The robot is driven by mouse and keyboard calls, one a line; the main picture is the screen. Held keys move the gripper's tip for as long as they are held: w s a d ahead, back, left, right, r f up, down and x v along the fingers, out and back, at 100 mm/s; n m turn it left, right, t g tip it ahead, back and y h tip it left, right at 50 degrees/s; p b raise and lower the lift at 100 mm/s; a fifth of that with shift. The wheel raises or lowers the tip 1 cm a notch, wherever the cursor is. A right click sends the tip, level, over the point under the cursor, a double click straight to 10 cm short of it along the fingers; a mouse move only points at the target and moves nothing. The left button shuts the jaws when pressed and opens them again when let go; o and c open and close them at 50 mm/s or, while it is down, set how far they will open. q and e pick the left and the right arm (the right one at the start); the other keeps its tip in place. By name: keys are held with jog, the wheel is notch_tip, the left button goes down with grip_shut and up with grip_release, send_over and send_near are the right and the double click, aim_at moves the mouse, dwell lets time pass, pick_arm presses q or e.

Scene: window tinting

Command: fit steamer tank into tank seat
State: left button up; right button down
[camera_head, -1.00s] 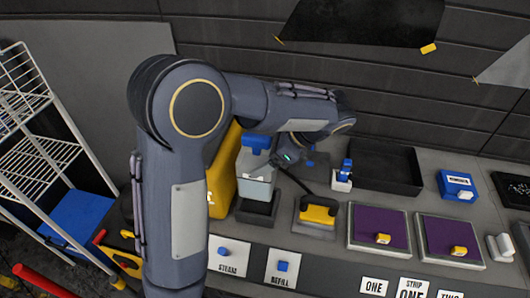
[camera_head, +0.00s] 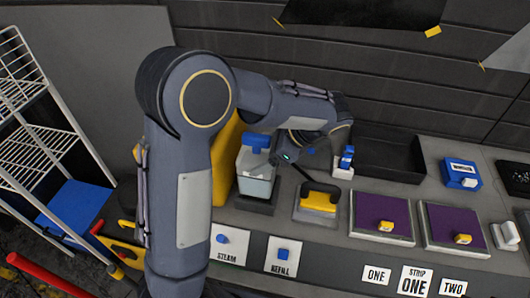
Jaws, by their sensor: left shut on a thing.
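The steamer tank (camera_head: 256,183) is a pale, see-through box with a blue cap (camera_head: 256,141). It stands upright at the dark tank seat (camera_head: 257,205), left of centre on the bench. Its lower end is at the seat's opening; I cannot tell whether it is fully down. My left gripper (camera_head: 273,155) is shut on the tank at its upper part, by the cap. Its fingers are mostly hidden. My right gripper is not in view.
A yellow body (camera_head: 226,165) stands close left of the tank. A yellow-handled tool (camera_head: 320,200) lies to the right, with a black tray (camera_head: 385,160) behind it. STEAM (camera_head: 229,247) and REFILL (camera_head: 284,255) button cards lie in front.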

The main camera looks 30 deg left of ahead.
pick_arm(q)
jog(key=shift+p, duration=0.8)
dwell(1.3)
jog(key=shift+f+b, duration=1.7)
jog(key=shift+f, duration=1.05)
jog(key=o, duration=1.8)
jog(key=shift+o, duration=0.2)
jog(key=v, duration=0.7)
jog(key=shift+d+r+b, duration=0.25)
jog(key=shift+b, duration=0.2)
